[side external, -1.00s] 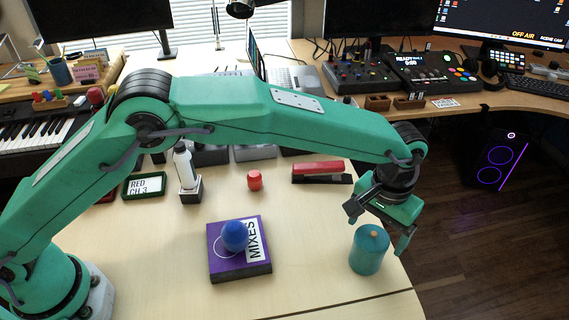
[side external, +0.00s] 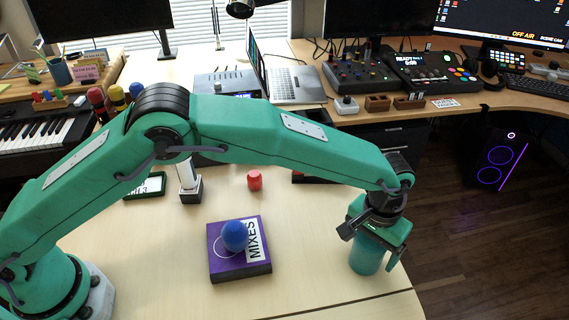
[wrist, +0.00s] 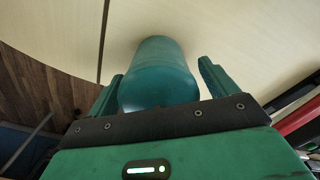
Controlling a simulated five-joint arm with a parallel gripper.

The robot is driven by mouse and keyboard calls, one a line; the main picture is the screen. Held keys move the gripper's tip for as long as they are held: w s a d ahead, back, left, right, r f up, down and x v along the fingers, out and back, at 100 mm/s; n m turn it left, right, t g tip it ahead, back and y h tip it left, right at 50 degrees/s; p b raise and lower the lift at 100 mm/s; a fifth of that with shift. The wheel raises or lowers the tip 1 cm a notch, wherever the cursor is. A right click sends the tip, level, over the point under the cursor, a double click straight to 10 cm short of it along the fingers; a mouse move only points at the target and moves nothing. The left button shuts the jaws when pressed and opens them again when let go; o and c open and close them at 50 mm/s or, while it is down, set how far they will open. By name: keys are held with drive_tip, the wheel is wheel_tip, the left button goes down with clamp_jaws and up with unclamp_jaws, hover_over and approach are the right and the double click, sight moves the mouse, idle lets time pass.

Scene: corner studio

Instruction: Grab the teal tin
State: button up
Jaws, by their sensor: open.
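The teal tin (side external: 366,257) stands upright near the right front edge of the table in the side external view, its top hidden by my gripper. My gripper (side external: 373,245) is low over it, with its fingers beside the tin's upper part. In the wrist view the tin (wrist: 158,72) lies between the two open fingers of my gripper (wrist: 160,88), closer to the left one, with a gap at the right finger. Whether either finger touches the tin I cannot tell.
A purple box (side external: 240,264) labelled MIXES, with a blue ball (side external: 235,236) on it, lies left of the tin. A small red object (side external: 254,180) stands farther back. The table's edge (side external: 408,285) is close on the right. The table between box and tin is clear.

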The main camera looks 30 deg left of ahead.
drive_tip(key=shift+c, duration=0.5)
drive_tip(key=c, duration=0.9)
drive_tip(key=shift+c, duration=0.2)
drive_tip(key=shift+r, duration=0.1)
drive_tip(key=shift+r, duration=0.75)
drive_tip(key=r, duration=0.1)
drive_tip(key=s+r, duration=0.1)
drive_tip(key=r, duration=0.1)
drive_tip(key=shift+d, duration=0.2)
drive_tip(key=s+d+r, duration=0.2)
drive_tip(key=s+r, duration=0.4)
drive_tip(key=s, duration=0.4)
drive_tip(key=shift+s+d+r, duration=0.15)
drive_tip(key=shift+d+r, duration=0.05)
drive_tip(key=shift+d, duration=0.15)
